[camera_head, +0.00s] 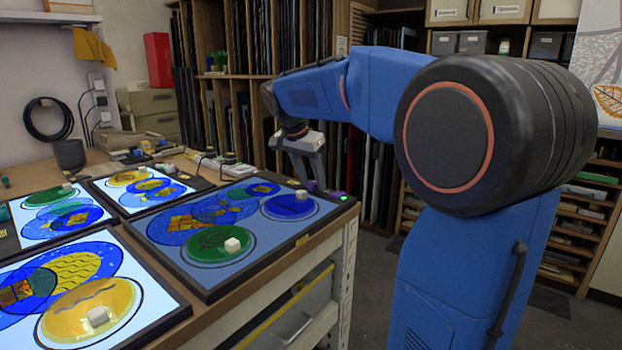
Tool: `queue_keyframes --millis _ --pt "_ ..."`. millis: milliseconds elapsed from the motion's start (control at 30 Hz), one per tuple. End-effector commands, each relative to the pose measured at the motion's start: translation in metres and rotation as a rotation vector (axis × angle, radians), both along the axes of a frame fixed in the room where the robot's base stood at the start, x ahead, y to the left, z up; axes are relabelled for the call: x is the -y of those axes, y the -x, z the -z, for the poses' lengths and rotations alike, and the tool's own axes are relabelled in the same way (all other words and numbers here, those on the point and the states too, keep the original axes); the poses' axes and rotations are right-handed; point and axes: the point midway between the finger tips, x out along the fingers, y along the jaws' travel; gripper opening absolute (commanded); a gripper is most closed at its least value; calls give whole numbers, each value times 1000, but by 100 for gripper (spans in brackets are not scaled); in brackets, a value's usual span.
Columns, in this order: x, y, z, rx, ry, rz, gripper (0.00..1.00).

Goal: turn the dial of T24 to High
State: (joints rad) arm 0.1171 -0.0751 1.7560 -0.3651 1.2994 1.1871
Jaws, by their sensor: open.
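A light panel (172,262) with a dark frame lies at the right end of the bench, its face dimmer than the other panels. At its far right corner are a small purple knob (338,195) and a green light. This knob may be the dial, but its setting is too small to read. No T24 label is legible, so I cannot tell which panel is T24. My gripper (317,186) points down just left of the knob, open and empty. I cannot tell whether a finger touches the knob.
White cubes, including one on a green disc (232,245) and one on a blue disc (301,194), sit on the panels. Brighter panels (140,188) lie to the left. A dark cup (69,153) and a power strip (222,164) are behind. Open floor lies right of the bench.

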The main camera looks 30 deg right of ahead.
Motion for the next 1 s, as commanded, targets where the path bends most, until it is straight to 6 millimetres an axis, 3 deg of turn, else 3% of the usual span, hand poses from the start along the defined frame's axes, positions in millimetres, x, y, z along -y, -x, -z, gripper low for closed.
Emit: queue_keyframes --millis 167,333,367,733,1000 --pt "0 0 0 0 0 0 42" --pt "0 0 0 0 0 0 3" --pt "0 0 0 0 0 0 0" --pt "0 0 -1 3 0 -49 0" --pt "1 2 -1 3 1 -224 0"
